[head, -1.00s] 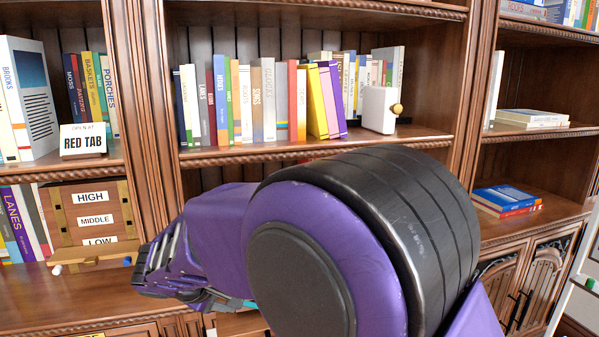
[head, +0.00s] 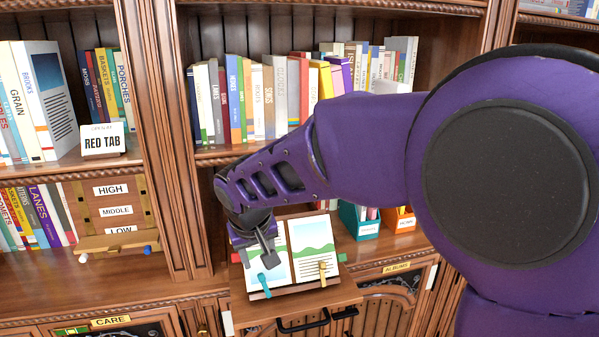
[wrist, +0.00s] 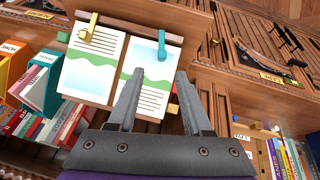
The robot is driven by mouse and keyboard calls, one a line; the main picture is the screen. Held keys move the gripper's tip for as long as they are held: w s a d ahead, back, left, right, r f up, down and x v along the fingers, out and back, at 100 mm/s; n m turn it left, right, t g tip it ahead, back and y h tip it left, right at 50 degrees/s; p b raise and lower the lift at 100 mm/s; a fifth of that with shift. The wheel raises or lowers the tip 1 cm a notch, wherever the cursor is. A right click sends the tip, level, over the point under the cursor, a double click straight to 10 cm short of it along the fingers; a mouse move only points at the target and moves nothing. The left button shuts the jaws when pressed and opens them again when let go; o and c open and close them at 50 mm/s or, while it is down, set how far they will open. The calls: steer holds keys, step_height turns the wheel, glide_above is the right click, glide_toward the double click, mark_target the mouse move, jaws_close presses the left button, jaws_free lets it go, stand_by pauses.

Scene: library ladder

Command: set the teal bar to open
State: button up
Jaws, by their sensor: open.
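The teal bar (head: 265,284) is at the lower edge of the left page of an open picture book (head: 314,248) on a sloped wooden stand. The teal bar also shows in the wrist view (wrist: 162,50), beyond my fingertips, with one part lying over the page. A yellow bar (head: 323,270) sits at the right page's lower edge, and also shows in the wrist view (wrist: 88,28). My gripper (head: 268,246) is over the left page, and in the wrist view (wrist: 158,80) its two fingers are apart with nothing between them. My fingers do not visibly touch the teal bar.
A pull-out shelf (head: 290,305) with a black handle carries the stand. Teal (head: 357,222) and orange (head: 400,219) boxes stand right of the book. A HIGH/MIDDLE/LOW panel (head: 115,210) and a RED TAB sign (head: 103,140) are at left. Books line the shelf above.

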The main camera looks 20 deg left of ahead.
steer(key=v, duration=0.9)
steer(key=w+d+r+t+p, duration=0.1)
steer(key=w+d+r, duration=0.2)
steer(key=w, duration=0.1)
steer(key=w+d+r+n+y+p, duration=0.1)
steer(key=w+d+r, duration=0.1)
steer(key=w+r, duration=0.2)
steer(key=shift+w+d+r+t, duration=0.25)
steer(key=shift+w+d+t, duration=0.15)
steer(key=shift+w, duration=0.4)
steer(key=s+a+f+g+h+p, duration=0.1)
steer(key=s+a+f+p, duration=0.1)
steer(key=s+a+f, duration=0.55)
glide_toward(261, 275)
steer(key=shift+g, duration=0.3)
steer(key=x, duration=0.9)
steer(key=shift+w+r, duration=0.1)
steer(key=shift+w, duration=0.15)
jaws_close()
